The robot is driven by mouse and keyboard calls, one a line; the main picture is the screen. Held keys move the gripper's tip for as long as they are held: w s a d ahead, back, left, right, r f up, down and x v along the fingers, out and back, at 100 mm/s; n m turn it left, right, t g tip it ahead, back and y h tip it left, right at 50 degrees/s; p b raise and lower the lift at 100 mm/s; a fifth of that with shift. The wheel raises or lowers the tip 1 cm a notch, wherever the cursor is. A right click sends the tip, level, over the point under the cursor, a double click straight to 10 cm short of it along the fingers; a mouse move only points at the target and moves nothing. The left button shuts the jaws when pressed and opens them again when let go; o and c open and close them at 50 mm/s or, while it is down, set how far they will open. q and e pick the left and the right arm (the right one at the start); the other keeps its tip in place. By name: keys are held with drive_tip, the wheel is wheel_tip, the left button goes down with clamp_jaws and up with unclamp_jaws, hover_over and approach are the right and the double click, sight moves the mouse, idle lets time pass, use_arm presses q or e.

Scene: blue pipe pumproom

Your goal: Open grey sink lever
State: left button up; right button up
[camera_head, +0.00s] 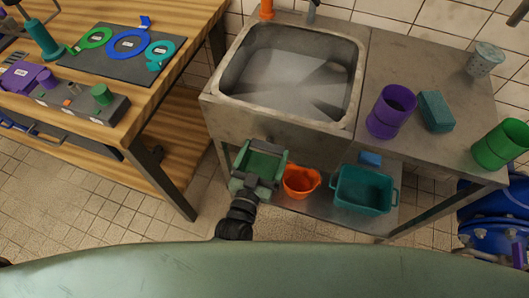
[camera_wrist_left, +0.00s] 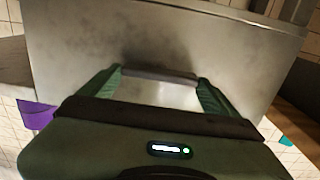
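A small grey lever (camera_head: 312,9) shows at the top edge of the head view, behind the sink basin (camera_head: 290,75) and right of an orange upright part (camera_head: 267,10). Its upper end is cut off by the frame. My left gripper (camera_head: 262,155) is low in front of the sink's front wall, well apart from the lever. In the left wrist view its green fingers (camera_wrist_left: 158,85) face a plain grey metal surface, with a grey bar across their tips. My right gripper is not in view.
A purple cup (camera_head: 391,112), a teal block (camera_head: 436,111), a green cup (camera_head: 501,146) and a speckled cup (camera_head: 485,60) stand on the counter. An orange pot (camera_head: 300,181) and a teal bin (camera_head: 363,190) are on the lower shelf. A wooden workbench (camera_head: 180,45) is left.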

use_arm(q)
drive_tip(key=shift+c, duration=0.5)
drive_tip(key=shift+n, duration=0.4)
drive_tip(key=n, duration=0.9)
drive_tip(key=shift+a+f+n, duration=0.1)
drive_tip(key=shift+a+n, duration=0.05)
drive_tip(key=shift+n, duration=0.15)
drive_tip(key=o, duration=1.1)
